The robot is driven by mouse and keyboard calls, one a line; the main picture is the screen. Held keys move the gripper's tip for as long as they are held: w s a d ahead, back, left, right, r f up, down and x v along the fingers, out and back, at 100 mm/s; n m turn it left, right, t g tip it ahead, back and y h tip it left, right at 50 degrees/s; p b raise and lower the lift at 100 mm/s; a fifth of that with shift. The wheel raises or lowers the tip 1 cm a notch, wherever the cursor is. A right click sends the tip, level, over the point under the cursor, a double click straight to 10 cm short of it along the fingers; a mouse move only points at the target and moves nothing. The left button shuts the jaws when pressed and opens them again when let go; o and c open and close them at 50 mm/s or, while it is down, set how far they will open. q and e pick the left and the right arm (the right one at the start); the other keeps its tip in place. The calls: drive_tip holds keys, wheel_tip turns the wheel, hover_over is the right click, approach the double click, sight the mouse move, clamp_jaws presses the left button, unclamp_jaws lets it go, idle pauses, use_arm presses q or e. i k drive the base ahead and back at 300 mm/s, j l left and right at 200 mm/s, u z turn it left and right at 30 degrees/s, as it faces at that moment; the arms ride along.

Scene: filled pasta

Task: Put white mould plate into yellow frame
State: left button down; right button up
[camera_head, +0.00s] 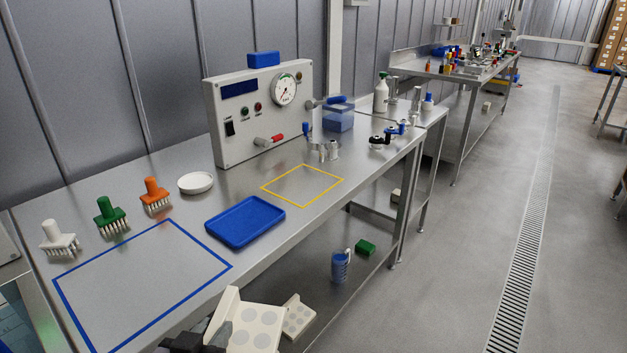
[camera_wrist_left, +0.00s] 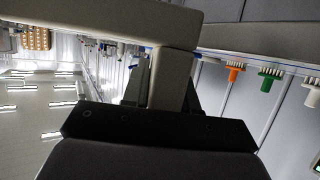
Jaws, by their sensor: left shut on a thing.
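The white mould plate (camera_head: 252,326) has round grey hollows and is at the bottom of the head view, in front of the table's near edge. My left gripper (camera_head: 203,342) is shut on its left side and holds it tilted. In the left wrist view the plate (camera_wrist_left: 172,78) is a pale slab close to the camera, hiding much of the scene. A smaller pale piece with round marks (camera_head: 298,316) shows just right of it; I cannot tell whether they are joined. The yellow frame (camera_head: 323,194) is an empty outline on the steel table, farther back and right. My right gripper is not in view.
A blue tray (camera_head: 245,222) lies between the plate and the yellow frame. A blue outline (camera_head: 202,249) is at the left. White, green (camera_head: 110,217) and orange stampers, a white dish (camera_head: 196,183) and a control box (camera_head: 258,115) stand behind. Metal parts (camera_head: 323,151) stand just behind the frame.

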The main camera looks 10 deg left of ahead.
sight(303, 183)
drive_tip(key=i+l, duration=0.45)
drive_tip(key=l, duration=0.15)
drive_tip(key=i+l, duration=0.45)
drive_tip(key=l, duration=0.15)
drive_tip(key=i+l, duration=0.9)
drive_tip(key=l, duration=0.25)
drive_tip(key=i+l+u, duration=0.2)
drive_tip(key=l+u, duration=0.25)
drive_tip(key=i, duration=0.05)
